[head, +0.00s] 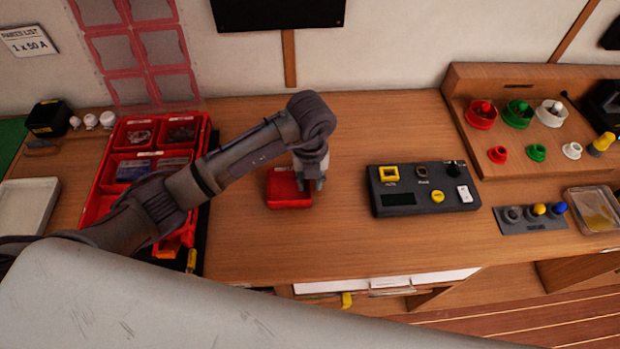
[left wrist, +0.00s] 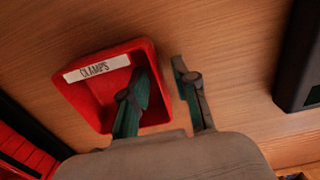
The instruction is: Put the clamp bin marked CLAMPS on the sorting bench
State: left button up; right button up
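The red clamp bin (head: 285,190) is on the wooden bench top (head: 345,240), left of the dark control box. In the left wrist view the bin (left wrist: 88,97) shows its white CLAMPS label and a hollow inside; no contents can be made out. My left gripper (head: 311,183) is at the bin's right side, pointing down. In the left wrist view the gripper (left wrist: 163,82) is open, with one finger over the bin's inside and the other outside its right wall. A small gap shows by the outer finger. My right gripper is not in view.
A red divided tray (head: 111,160) stands left of the bin, under my left arm. The dark control box (head: 415,208) with buttons is on the right. Farther right are a wooden panel with coloured knobs (head: 545,165) and a clear tray (head: 594,222). Bare wood lies between.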

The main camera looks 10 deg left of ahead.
pick_arm(q)
jog(key=shift+r, duration=0.65)
notch_tip(320, 180, up, 11)
jog(key=b, duration=0.1)
jog(key=shift+s, duration=0.1)
